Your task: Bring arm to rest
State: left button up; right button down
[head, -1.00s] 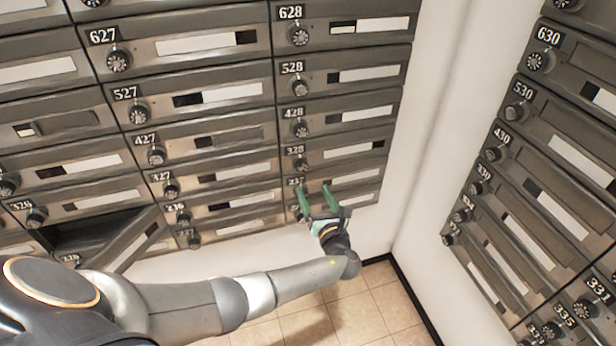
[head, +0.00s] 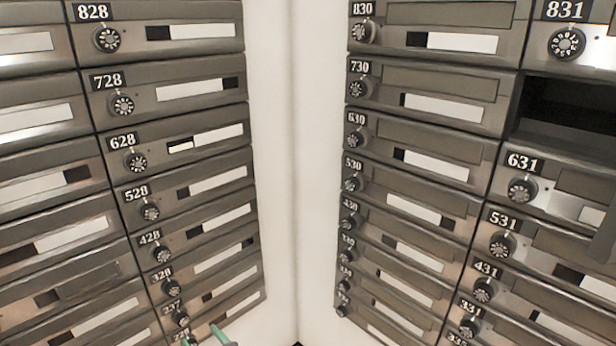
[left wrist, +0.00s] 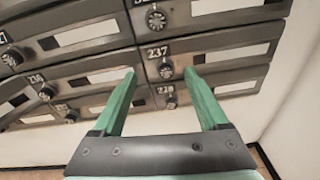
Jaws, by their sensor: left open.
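My left gripper (head: 204,338) shows only by its green fingertips at the bottom edge of the head view, in front of the lowest boxes of the left bank. In the left wrist view its two green fingers (left wrist: 160,85) are spread apart with nothing between them. Beyond them are the mailbox marked 237 (left wrist: 215,48) and its dial. The rest of my left arm is out of the head view. My right gripper is not in view.
A left bank of mailboxes (head: 175,90) and a right bank (head: 430,110) meet a white corner wall (head: 297,170). An open compartment (head: 568,112) shows at the right, with what appears to be an open door (head: 603,235) below it.

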pick_arm(q)
jog(key=s+d+f+n+g+h+p, duration=0.1)
jog(key=s+d+f+n+g+h, duration=0.1)
jog(key=s+d+f+n+h, duration=0.4)
jog(key=s+d+f+n+g+h, duration=0.2)
jog(key=s+f+n+h, duration=0.15)
jog(key=s+f, duration=0.45)
jog(key=s+d+r+n+t+h, duration=0.1)
jog(key=s+r+n, duration=0.3)
jog(key=n, duration=0.4)
jog(key=s+d+r+n+t+h+p, duration=0.1)
jog(key=s+d+r+n+h, duration=0.1)
jog(key=s+r+n+h, duration=0.2)
jog(key=s+n, duration=0.3)
jog(key=n, duration=0.1)
jog(key=shift+d, duration=0.25)
jog(key=shift+c, duration=0.3)
